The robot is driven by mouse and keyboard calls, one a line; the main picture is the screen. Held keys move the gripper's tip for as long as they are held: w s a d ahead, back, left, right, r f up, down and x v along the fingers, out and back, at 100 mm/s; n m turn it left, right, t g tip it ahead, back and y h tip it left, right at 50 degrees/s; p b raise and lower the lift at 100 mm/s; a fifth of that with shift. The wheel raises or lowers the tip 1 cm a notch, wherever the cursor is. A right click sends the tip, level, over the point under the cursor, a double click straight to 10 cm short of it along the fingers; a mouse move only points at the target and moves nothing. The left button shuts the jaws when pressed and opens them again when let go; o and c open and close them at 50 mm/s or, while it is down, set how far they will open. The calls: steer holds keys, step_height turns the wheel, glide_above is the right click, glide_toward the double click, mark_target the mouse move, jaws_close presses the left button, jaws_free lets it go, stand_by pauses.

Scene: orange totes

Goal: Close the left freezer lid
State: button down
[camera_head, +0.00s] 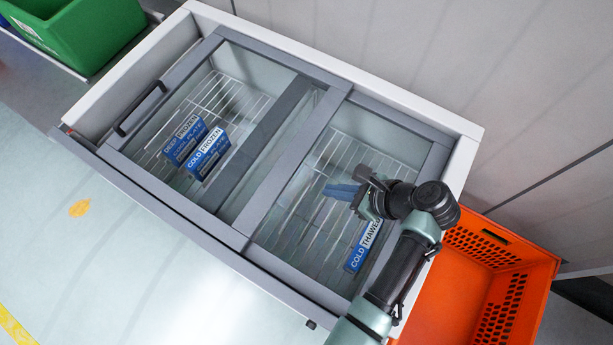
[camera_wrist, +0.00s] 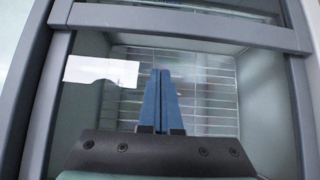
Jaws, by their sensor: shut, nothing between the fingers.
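The chest freezer (camera_head: 180,215) has sliding glass lids in grey frames. The left lid (camera_head: 165,90) carries a black handle (camera_head: 140,108) near its left end. A gap shows between that end and the freezer's white left wall, so the left lid is not against it. Two grey crossbars lie side by side near the middle, where the lids seem to overlap. My gripper (camera_head: 327,190) is shut and empty above the right half, its blue fingers pointing left, apart from the handle. In the wrist view the fingers (camera_wrist: 160,72) point toward a grey crossbar (camera_wrist: 180,27).
Blue-and-white boxes (camera_head: 196,148) lie in the left half, and another box (camera_head: 362,246) in the right half. An orange tote (camera_head: 490,275) stands at the right. A green bin (camera_head: 75,30) is at the upper left. A wall runs behind the freezer.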

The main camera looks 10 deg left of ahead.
mark_target(251, 154)
steer(key=x, duration=0.5)
steer(key=shift+w+a+f, duration=0.1)
steer(key=shift+a+f, duration=0.1)
steer(key=shift+f, duration=0.15)
steer(key=shift+w+a+r, duration=0.1)
steer(key=shift+w+a, duration=0.15)
steer(key=shift+a, duration=0.3)
steer(key=shift+w+a+r, duration=0.1)
steer(key=shift+w+a, duration=0.15)
steer(key=shift+a, duration=0.3)
steer(key=shift+w+a, duration=0.25)
steer(key=shift+a, duration=0.35)
steer(key=w+a, duration=0.1)
steer(key=a, duration=0.2)
steer(key=w+a, duration=0.2)
steer(key=a, duration=0.2)
steer(key=w+a+p, duration=0.1)
steer(key=a, duration=0.2)
steer(key=shift+w+a, duration=0.2)
steer(key=shift+a, duration=0.2)
steer(key=shift+w+a, duration=0.15)
steer(key=shift+a, duration=0.15)
steer(key=shift+r, duration=0.1)
steer(key=shift+a, duration=0.1)
